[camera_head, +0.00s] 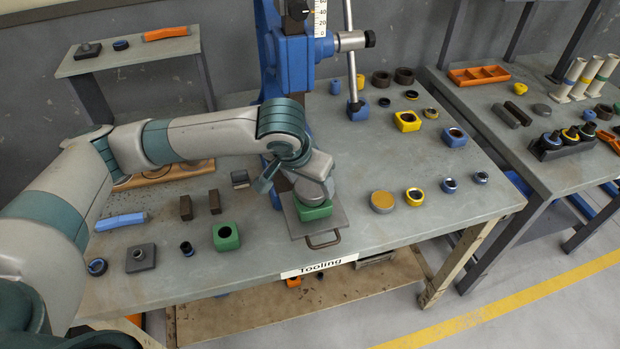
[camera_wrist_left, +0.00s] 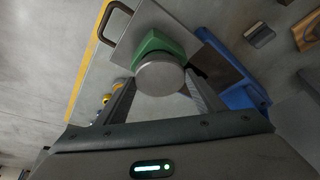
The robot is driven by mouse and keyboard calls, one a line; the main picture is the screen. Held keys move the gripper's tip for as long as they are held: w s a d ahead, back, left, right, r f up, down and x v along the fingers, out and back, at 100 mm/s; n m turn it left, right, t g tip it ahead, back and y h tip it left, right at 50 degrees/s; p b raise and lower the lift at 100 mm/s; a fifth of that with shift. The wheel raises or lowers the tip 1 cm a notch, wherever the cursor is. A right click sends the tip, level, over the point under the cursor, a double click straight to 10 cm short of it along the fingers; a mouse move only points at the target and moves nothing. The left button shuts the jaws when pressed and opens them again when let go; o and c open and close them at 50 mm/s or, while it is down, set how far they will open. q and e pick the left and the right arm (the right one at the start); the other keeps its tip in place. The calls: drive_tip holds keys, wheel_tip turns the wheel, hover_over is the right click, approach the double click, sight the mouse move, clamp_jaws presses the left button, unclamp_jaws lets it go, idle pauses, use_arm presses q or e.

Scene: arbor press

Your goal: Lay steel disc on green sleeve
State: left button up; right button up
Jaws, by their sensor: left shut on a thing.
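My left gripper (camera_head: 309,188) is over the grey plate with a handle (camera_head: 340,220). It is shut on the round grey steel disc (camera_wrist_left: 160,78), whose flat face shows between the two fingers in the left wrist view. The green sleeve (camera_head: 315,212) sits on the plate directly under the disc. It also shows behind the disc in the left wrist view (camera_wrist_left: 157,43). The disc hides most of the sleeve's top, and I cannot tell whether the two touch. My right gripper is not in view.
Another green block with a hole (camera_head: 226,237) stands left of the plate. The blue press (camera_head: 290,62) rises behind. A tan-topped disc (camera_head: 382,202) and several yellow and blue rings lie to the right. Bench surface between plate and tan-topped disc is clear.

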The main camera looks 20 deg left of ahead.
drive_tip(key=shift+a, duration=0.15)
use_arm(q)
drive_tip(key=o, duration=1.1)
drive_tip(key=shift+o, duration=1.2)
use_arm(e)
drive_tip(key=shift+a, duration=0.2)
use_arm(q)
drive_tip(key=b+v, duration=0.2)
drive_tip(key=v, duration=1)
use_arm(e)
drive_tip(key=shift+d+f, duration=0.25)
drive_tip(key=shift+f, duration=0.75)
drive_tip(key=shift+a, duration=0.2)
